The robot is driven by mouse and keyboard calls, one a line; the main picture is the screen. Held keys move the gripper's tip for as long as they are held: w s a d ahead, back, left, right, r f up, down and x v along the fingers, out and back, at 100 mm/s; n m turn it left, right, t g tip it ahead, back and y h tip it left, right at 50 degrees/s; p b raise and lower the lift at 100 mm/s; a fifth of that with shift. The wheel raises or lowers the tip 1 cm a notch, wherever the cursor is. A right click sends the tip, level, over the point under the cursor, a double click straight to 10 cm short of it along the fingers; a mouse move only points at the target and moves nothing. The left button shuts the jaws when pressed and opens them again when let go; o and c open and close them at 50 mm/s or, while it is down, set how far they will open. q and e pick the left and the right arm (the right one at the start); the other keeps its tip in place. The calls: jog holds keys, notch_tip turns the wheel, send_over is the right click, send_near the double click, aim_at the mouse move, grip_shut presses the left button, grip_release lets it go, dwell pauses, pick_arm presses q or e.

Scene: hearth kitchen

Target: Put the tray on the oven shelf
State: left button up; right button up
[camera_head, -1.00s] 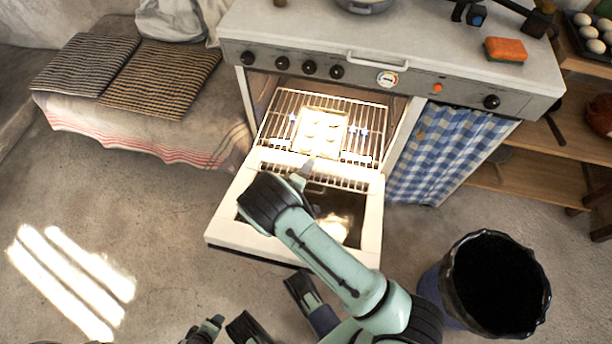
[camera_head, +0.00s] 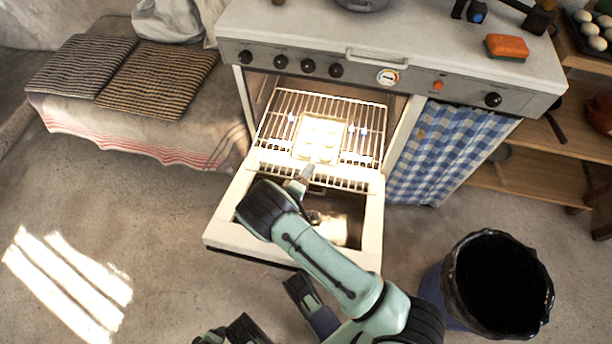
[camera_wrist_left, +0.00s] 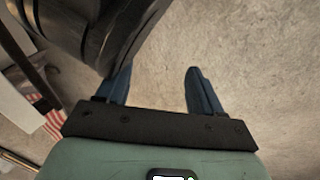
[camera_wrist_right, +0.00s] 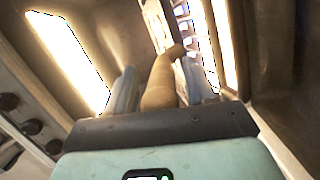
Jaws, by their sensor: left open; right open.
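A pale, brightly lit tray (camera_head: 320,138) with several rounded lumps lies on the wire oven shelf (camera_head: 283,118). My right gripper (camera_head: 305,174) is at the front edge of the shelf, just in front of the tray. In the right wrist view its fingers (camera_wrist_right: 157,70) are apart, with a tan, rounded bar (camera_wrist_right: 160,85) between them. I cannot tell whether the bar belongs to the tray or whether the fingers touch it. My left gripper (camera_wrist_left: 160,70) is open and empty, over the bare floor in the left wrist view.
The oven door (camera_head: 225,225) is folded down below the shelf. A black-lined bin (camera_head: 497,285) stands at the lower right. A checked curtain (camera_head: 440,155) hangs right of the oven, and a cushioned bench (camera_head: 150,135) stands to the left. The floor at the left is clear.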

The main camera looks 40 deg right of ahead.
pick_arm(q)
jog(key=shift+t, duration=0.5)
jog(key=r, duration=0.1)
jog(key=w+r+p, duration=0.1)
jog(key=w+d+r+p, duration=0.1)
jog(key=r, duration=0.1)
jog(key=shift+w, duration=0.15)
pick_arm(e)
jog(key=v, duration=1.2)
